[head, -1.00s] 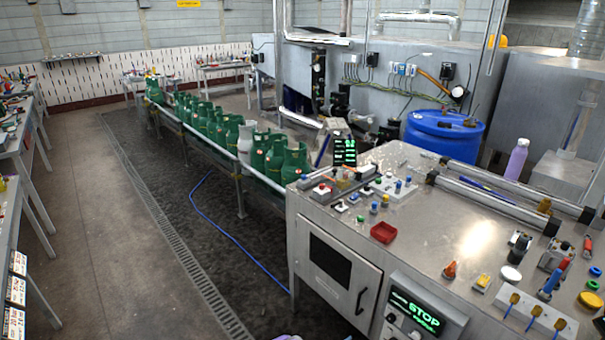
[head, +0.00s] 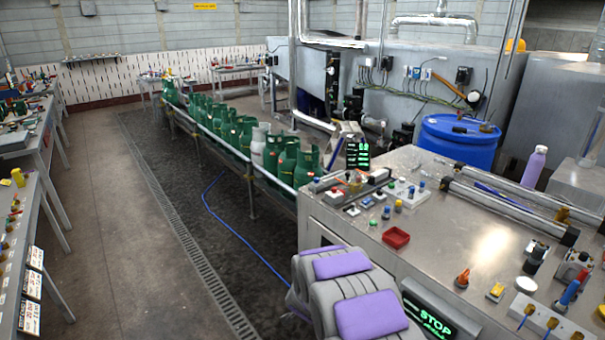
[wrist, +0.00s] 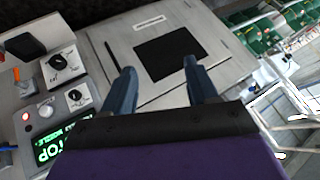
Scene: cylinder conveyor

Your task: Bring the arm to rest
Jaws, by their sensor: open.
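My gripper (wrist: 159,68) is open in the wrist view, its two dark blue fingers apart with nothing between them. Beyond the fingers is the front of the metal console, with a dark panel window (wrist: 174,56) and a slim handle. In the head view, my grey and purple arm (head: 350,295) is folded at the bottom centre, in front of the console. The gripper's fingers cannot be made out there.
The console (head: 440,235) carries knobs, a red tray (head: 396,238) and a green STOP display (head: 435,318). Green cylinders (head: 240,135) and a grey one (head: 259,145) line a conveyor behind. A blue drum (head: 458,142) stands behind the console. The floor (head: 110,215) at left is clear.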

